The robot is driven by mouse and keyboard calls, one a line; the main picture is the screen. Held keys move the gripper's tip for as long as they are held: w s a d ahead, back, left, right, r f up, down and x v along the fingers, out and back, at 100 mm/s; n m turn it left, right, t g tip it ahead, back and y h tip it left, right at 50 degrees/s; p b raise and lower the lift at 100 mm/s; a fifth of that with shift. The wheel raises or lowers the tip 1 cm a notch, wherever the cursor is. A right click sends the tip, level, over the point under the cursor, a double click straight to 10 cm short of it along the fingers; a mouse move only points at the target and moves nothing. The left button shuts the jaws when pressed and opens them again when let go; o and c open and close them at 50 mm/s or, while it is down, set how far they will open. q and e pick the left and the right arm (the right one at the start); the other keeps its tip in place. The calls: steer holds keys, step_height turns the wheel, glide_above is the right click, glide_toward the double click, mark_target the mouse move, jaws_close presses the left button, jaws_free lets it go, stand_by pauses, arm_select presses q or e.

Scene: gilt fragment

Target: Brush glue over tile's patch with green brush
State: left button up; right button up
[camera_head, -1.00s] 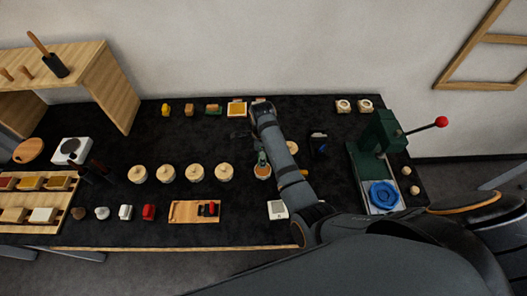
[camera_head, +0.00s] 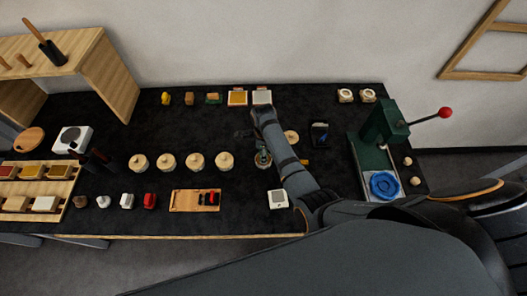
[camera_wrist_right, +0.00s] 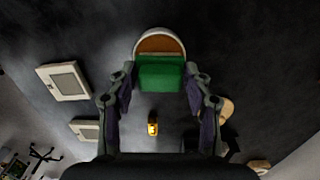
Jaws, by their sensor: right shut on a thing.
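My right gripper (camera_wrist_right: 160,82) is shut on the green brush (camera_wrist_right: 160,74), whose green block shows between the fingers in the right wrist view. Behind the brush is a pale-rimmed round pot (camera_wrist_right: 159,33) with orange-brown inside; I cannot tell whether the brush touches it. A pale framed square tile (camera_head: 262,97) lies at the back, beside a yellow framed one (camera_head: 237,97). I cannot tell which tile bears the patch. My left gripper is not in view.
Several lidded wooden pots (camera_head: 195,161) stand in a row left of the arm. A green press (camera_head: 384,125) with a red-knobbed lever and a blue dish stands at the right. A pale square device (camera_head: 278,199) lies near the front edge. Black tabletop between the rows is clear.

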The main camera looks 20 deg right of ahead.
steer(key=shift+f+b, duration=0.3)
steer(key=shift+f, duration=0.15)
stand_by(0.7)
steer(key=shift+s, duration=0.1)
stand_by(1.3)
steer(key=shift+r+p, duration=0.3)
steer(key=shift+r, duration=3.2)
steer(key=shift+f, duration=0.15)
step_height(320, 180, down, 7)
steer(key=shift+r, duration=0.1)
